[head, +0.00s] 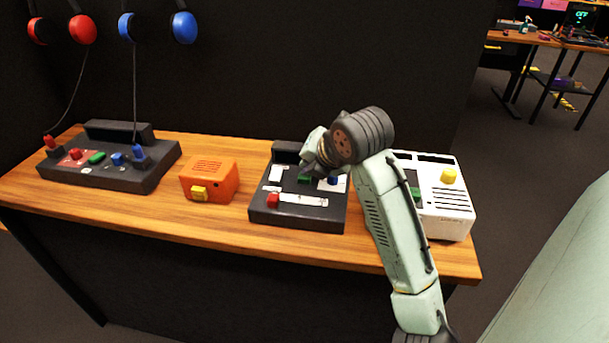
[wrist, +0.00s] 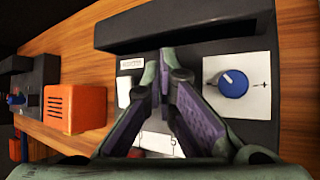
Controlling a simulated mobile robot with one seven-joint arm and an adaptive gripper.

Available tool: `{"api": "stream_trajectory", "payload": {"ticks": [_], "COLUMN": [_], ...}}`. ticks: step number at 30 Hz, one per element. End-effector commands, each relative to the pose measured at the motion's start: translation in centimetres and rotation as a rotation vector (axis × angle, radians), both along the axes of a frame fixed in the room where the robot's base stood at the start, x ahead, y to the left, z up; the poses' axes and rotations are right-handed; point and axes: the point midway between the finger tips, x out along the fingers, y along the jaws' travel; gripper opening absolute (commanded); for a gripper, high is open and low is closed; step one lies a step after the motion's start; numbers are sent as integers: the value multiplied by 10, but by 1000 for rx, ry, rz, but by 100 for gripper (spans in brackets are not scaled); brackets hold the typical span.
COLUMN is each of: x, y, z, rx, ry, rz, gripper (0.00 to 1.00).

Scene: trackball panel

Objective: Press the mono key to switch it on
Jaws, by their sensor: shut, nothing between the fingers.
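The dark trackball panel (head: 300,219) stands on the wooden table. It carries a red key (head: 273,200) at the front left, a green key (head: 303,180), a white key (head: 276,173) at the back left and a blue knob (head: 333,180). I cannot read which one is marked mono. My gripper (head: 316,172) is shut and empty, above the panel's back middle. In the wrist view its fingers (wrist: 164,80) lie between the white key (wrist: 124,91) and the blue knob (wrist: 232,83), and hide the panel's middle. I cannot tell whether they touch it.
An orange box (head: 209,181) with a yellow button stands left of the panel, and a white device (head: 446,222) stands to the right, partly behind my arm. A longer dark panel (head: 110,176) sits farther left. Red and blue headphones hang on the dark wall.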

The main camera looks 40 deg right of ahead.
Motion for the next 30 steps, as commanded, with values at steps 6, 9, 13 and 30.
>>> {"api": "stream_trajectory", "payload": {"ticks": [6,9,13,30], "x": [0,0,0,0], "y": [0,0,0,0], "z": [-8,-8,-8,0], "rx": [1,1,2,1], "ry": [1,1,2,2], "rz": [1,1,2,1], "gripper": [0,0,0,0]}}
